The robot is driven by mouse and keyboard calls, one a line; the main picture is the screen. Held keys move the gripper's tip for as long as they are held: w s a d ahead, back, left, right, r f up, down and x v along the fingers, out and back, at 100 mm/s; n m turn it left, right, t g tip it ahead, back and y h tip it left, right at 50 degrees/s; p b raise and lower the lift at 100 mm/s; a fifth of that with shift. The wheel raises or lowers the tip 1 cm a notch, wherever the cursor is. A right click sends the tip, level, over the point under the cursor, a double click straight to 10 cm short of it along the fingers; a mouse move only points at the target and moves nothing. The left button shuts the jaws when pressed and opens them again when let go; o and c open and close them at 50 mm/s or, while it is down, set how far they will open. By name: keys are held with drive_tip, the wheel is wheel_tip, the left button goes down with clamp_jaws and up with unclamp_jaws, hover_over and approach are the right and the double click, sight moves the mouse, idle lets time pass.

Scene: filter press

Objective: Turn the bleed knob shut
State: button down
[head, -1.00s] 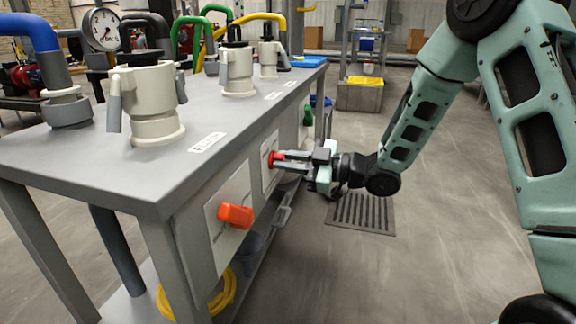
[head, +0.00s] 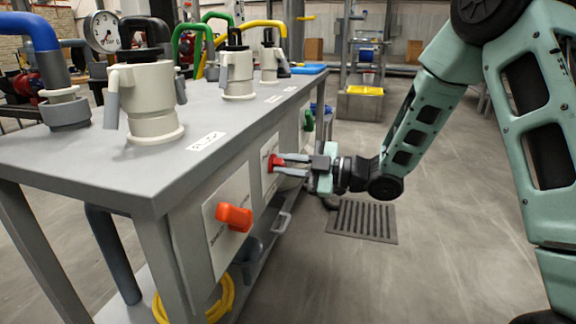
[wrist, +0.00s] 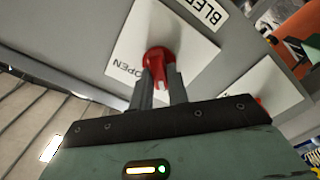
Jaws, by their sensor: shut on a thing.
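The red bleed knob (head: 273,163) sits on a white plate (head: 268,178) on the side panel of the grey bench. In the wrist view the red knob (wrist: 158,60) stands in the middle of its plate (wrist: 185,35), with "OPEN" printed at lower left and a "BLE..." label above. My gripper (head: 281,165) reaches it from the right, and its fingers (wrist: 160,88) are closed on the knob. The knob's front is partly hidden by the fingers.
An orange handle (head: 234,217) is on a nearer plate, and a green handle (head: 308,120) is further along. Cream couplings (head: 150,100) stand on the bench top (head: 60,160). A floor grate (head: 362,220) lies below my gripper. The floor to the right is clear.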

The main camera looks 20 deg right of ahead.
drive_tip(key=shift+f, duration=0.1)
drive_tip(key=c, duration=1.4)
unclamp_jaws()
drive_tip(key=shift+o, duration=0.2)
drive_tip(key=shift+s+d, duration=0.1)
drive_tip(key=p+v, duration=0.5)
drive_tip(key=v, duration=1.2)
drive_tip(key=shift+d, duration=0.1)
